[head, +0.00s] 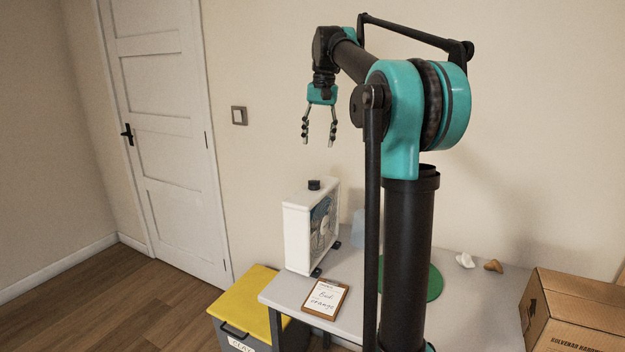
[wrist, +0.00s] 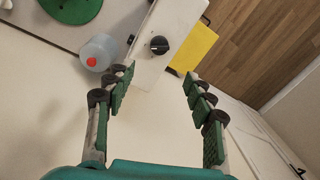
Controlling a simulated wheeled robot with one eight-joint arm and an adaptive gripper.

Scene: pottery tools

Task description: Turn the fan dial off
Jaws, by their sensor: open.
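The white box fan (head: 303,228) stands upright near the left end of the grey table in the head view. Its black dial (head: 314,184) sits on top of the fan. In the wrist view the dial (wrist: 159,45) shows as a black knob with a pale pointer line on the white fan top (wrist: 150,70). My gripper (head: 318,143) is open and empty, above the fan and apart from the dial. In the wrist view the fingers of my gripper (wrist: 157,80) are spread, and the dial lies beyond the tips, between them in the picture.
A clipboard (head: 325,298) lies at the table's front edge. A green disc (head: 435,283) is on the grey table (head: 470,315). A yellow-lidded bin (head: 243,295) and a cardboard box (head: 578,310) flank the table.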

